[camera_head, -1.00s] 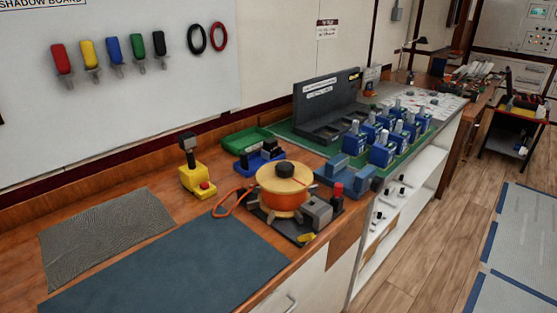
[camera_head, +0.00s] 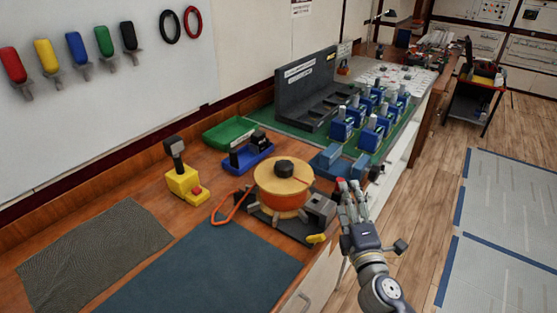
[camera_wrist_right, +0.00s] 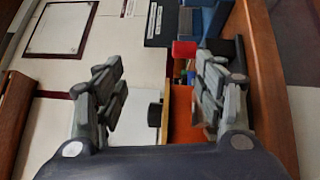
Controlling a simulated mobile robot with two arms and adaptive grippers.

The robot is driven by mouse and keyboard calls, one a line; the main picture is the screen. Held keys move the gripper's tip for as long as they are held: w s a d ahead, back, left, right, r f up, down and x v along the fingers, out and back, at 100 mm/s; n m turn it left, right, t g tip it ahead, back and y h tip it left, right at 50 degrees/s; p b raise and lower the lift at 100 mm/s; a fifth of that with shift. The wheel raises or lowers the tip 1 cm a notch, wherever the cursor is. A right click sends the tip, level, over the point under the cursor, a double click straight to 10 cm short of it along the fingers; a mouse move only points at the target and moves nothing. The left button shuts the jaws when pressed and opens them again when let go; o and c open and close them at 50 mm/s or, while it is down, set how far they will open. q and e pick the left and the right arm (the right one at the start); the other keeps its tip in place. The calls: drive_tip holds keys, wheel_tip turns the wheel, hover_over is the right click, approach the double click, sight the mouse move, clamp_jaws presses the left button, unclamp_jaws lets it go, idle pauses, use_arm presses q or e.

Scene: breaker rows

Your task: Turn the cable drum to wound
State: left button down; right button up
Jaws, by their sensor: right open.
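The cable drum (camera_head: 268,200) stands on the bench, an orange spool with a pale yellow top and a black hub knob (camera_head: 284,167). A thin red line runs across its top. It sits on a dark base plate with a grey block (camera_head: 320,208) and a yellow tag (camera_head: 316,239) at its right. An orange cable (camera_head: 226,211) loops out to its left. My right gripper (camera_head: 350,187) is open and empty, just right of the drum near the bench edge. In the right wrist view the orange drum side (camera_wrist_right: 187,112) shows between the open fingers (camera_wrist_right: 158,85). My left gripper is not in view.
A red button (camera_head: 340,184) is close by my right fingers. Blue blocks (camera_head: 340,163) and a row of blue breakers (camera_head: 372,135) stand behind. A yellow device (camera_head: 184,184) and blue tray (camera_head: 247,156) are left of the drum. The dark mat (camera_head: 205,275) in front is clear.

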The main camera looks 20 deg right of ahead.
sight(291, 169)
drive_tip(key=w+a+r+n+y, duration=0.1)
drive_tip(key=w+a+n+y, duration=0.1)
drive_tip(key=n+y, duration=0.2)
drive_tip(key=w+a+r+n+g+y, duration=0.1)
drive_tip(key=a+n+y, duration=0.2)
drive_tip(key=n, duration=0.8)
drive_tip(key=w+a+r+n+y, duration=0.1)
drive_tip(key=w+a+n+y, duration=0.1)
drive_tip(key=n+y, duration=0.2)
drive_tip(key=shift+w+a+r+n+y, duration=0.1)
drive_tip(key=shift+w+r+n+y, duration=0.1)
drive_tip(key=shift+n, duration=0.75)
drive_tip(key=shift+w+a+r+n+y, duration=0.1)
drive_tip(key=shift+r+n, duration=0.1)
drive_tip(key=shift+n, duration=0.75)
drive_tip(key=shift+w+d+f+n+g, duration=0.15)
drive_tip(key=shift+f+n+g, duration=0.3)
drive_tip(key=shift+n, duration=0.25)
drive_tip(key=p+x, duration=0.1)
drive_tip(key=x, duration=0.9)
drive_tip(key=shift+w+a, duration=0.3)
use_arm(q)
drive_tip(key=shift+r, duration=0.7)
